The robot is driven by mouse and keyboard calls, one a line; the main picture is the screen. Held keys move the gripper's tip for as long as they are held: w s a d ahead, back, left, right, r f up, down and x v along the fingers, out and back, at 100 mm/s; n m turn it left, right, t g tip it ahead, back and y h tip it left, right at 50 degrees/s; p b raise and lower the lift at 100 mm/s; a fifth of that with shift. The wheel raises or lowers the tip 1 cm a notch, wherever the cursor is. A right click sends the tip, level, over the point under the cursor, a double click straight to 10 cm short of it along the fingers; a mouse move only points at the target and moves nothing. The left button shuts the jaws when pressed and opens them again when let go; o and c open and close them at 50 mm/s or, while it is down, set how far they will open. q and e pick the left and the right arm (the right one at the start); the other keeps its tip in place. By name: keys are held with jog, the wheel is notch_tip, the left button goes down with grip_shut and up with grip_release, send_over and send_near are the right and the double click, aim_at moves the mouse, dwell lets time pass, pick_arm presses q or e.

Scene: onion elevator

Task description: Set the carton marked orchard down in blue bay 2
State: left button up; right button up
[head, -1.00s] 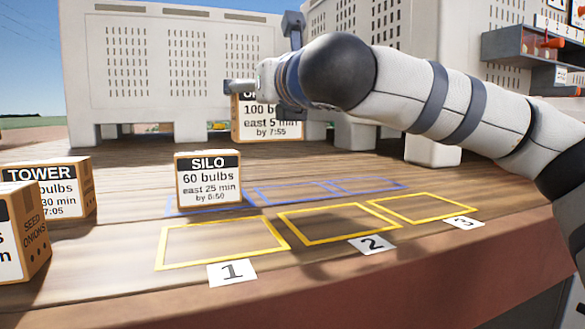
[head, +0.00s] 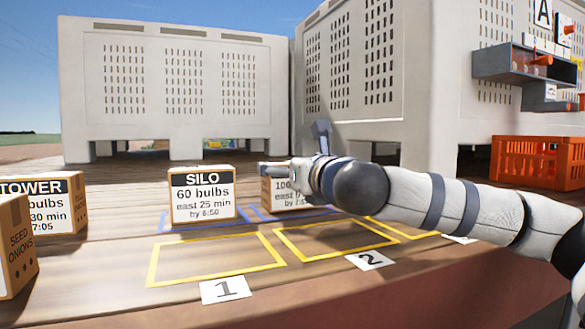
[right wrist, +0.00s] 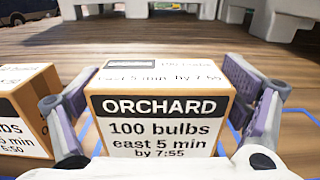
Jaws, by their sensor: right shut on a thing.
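The orchard carton (right wrist: 160,115) is between the fingers of my right gripper (right wrist: 160,108) in the right wrist view, its label upright and facing the camera. Blue outline shows on both sides of it. In the head view the orchard carton (head: 283,197) is partly hidden behind my right gripper (head: 292,172) and stands over or in blue bay 2 (head: 262,215), the middle blue outline. I cannot tell whether its base touches the table. My right gripper is shut on it. My left gripper is not in view.
The silo carton (head: 203,198) stands in the first blue bay, close left of the orchard carton. Yellow bays (head: 215,258) in front are empty, with number cards 1 (head: 229,289) and 2 (head: 370,260). The tower carton (head: 50,205) is at left. Large pale crates (head: 180,85) stand behind.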

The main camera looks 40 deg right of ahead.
jog(key=shift+f, duration=0.15)
jog(key=o, duration=1.3)
jog(key=shift+r, duration=0.2)
jog(key=shift+s, duration=0.3)
jog(key=v, duration=1.1)
jog(key=shift+s+a+r, duration=0.1)
jog(key=shift+a, duration=0.05)
jog(key=shift+s, duration=0.15)
